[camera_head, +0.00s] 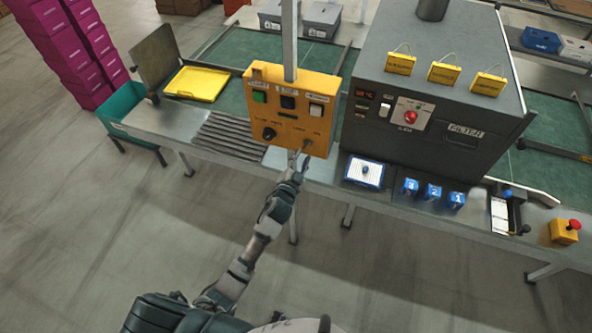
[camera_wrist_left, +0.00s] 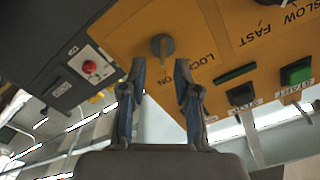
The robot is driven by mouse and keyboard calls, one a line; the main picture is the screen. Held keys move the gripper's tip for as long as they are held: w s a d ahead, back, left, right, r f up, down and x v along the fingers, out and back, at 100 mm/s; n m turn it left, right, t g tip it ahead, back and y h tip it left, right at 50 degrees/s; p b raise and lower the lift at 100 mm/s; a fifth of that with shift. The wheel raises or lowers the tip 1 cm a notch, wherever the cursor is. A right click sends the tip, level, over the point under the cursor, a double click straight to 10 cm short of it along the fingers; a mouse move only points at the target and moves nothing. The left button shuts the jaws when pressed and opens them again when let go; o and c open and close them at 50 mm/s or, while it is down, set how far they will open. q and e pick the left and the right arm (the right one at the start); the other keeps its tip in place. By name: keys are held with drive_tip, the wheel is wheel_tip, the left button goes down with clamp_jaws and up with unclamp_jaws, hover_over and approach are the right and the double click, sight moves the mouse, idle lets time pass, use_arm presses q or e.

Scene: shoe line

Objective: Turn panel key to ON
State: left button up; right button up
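The yellow control panel (camera_head: 289,109) hangs on a grey post above the conveyor line. The grey panel key (camera_wrist_left: 162,46) sits near its lower right corner in the head view, by the LOCK and ON labels, which read clearly in the left wrist view. My left gripper (camera_head: 298,158) is just below that corner. In the left wrist view the left gripper (camera_wrist_left: 160,72) has its two blue-grey fingers apart, with the key ahead of the gap and nothing held. Which label the key points at, I cannot tell for sure. My right gripper is not in view.
A dark grey machine (camera_head: 437,80) with a red button stands right of the panel. The panel also carries a black dial (camera_head: 269,134) and a green button (camera_head: 259,97). A yellow tray (camera_head: 197,84) lies at left. The floor in front is clear.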

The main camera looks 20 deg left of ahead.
use_arm(q)
drive_tip(key=s, duration=0.7)
drive_tip(key=shift+s+a, duration=0.15)
drive_tip(key=shift+f, duration=0.15)
drive_tip(key=s+f+n+g, duration=0.1)
drive_tip(key=s+f+g, duration=0.15)
drive_tip(key=f, duration=0.95)
drive_tip(key=s+f+g, duration=0.2)
drive_tip(key=f+g, duration=0.1)
drive_tip(key=f, duration=0.8)
drive_tip(key=s+a+f+n+g, duration=0.1)
drive_tip(key=s+f+g, duration=0.1)
drive_tip(key=s+f, duration=0.55)
drive_tip(key=s+a+f+g, duration=0.15)
drive_tip(key=s+f, duration=0.25)
drive_tip(key=f, duration=0.7)
drive_tip(key=s+a+f+n+g, duration=0.1)
drive_tip(key=s+f, duration=0.4)
drive_tip(key=s, duration=0.6)
drive_tip(key=s+a+f+n+g+b, duration=0.1)
drive_tip(key=s+f+g, duration=0.3)
drive_tip(key=s, duration=0.8)
drive_tip(key=s+a+f+n+g, duration=0.1)
drive_tip(key=s+f+g, duration=0.2)
drive_tip(key=s+f, duration=0.5)
drive_tip(key=s, duration=0.4)
drive_tip(key=shift+s+f+y+b, duration=0.15)
drive_tip(key=shift+f+y+b, duration=0.05)
drive_tip(key=shift+y+b, duration=0.1)
